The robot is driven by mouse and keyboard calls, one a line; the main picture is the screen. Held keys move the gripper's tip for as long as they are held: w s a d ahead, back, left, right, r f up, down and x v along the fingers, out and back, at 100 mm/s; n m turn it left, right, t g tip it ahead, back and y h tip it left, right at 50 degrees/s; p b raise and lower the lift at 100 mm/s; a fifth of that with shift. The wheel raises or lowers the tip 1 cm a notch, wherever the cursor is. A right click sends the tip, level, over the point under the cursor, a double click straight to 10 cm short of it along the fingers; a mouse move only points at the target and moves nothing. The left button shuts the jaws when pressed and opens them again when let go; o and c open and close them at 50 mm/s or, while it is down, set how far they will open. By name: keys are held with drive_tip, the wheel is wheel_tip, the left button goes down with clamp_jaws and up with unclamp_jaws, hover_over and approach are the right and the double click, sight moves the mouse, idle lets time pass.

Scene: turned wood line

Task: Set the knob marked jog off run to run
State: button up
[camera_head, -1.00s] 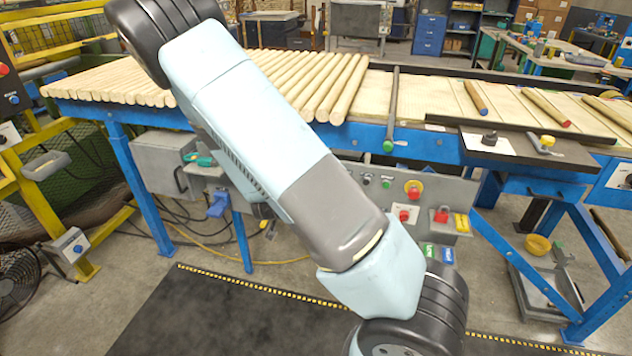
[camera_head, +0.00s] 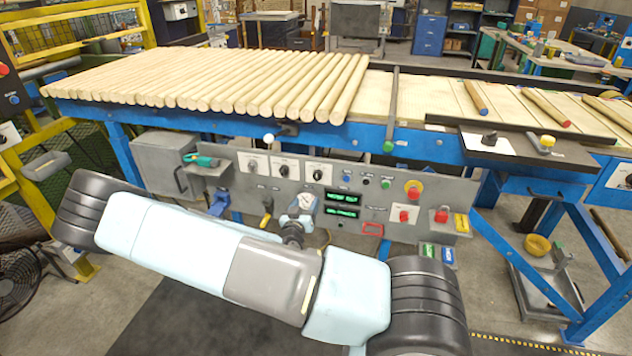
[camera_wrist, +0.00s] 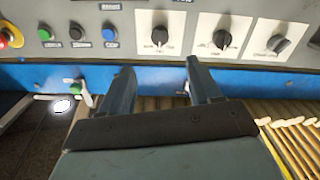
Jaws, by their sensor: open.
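A row of three dark selector knobs on white plates sits on the grey control panel. In the head view they are a left knob (camera_head: 252,165), a middle knob (camera_head: 283,170) and a right knob (camera_head: 317,175). The wrist view shows three such knobs, at left (camera_wrist: 160,37), middle (camera_wrist: 222,38) and right (camera_wrist: 277,43). Their lettering is too small to read, so I cannot tell which is marked jog off run. My gripper (camera_wrist: 159,70) is open and empty in the wrist view. Its fingers are apart, pointing toward the panel, with the left knob beyond the gap between them.
The panel also carries blue, black and green buttons, a red emergency button (camera_head: 413,187) and green displays (camera_head: 342,205). A blue conveyor frame (camera_head: 430,148) runs along the panel's top edge, with wooden rods (camera_head: 220,82) on it. A green-handled tool (camera_head: 200,160) lies at left.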

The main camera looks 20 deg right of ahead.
sight(316, 179)
drive_tip(key=x, duration=1.3)
drive_tip(key=shift+w+d, duration=0.3)
drive_tip(key=c, duration=1)
drive_tip(key=shift+c, duration=0.2)
drive_tip(key=shift+m, duration=0.3)
drive_tip(key=m, duration=0.4)
drive_tip(key=shift+a+m, duration=0.15)
drive_tip(key=shift+m, duration=2.05)
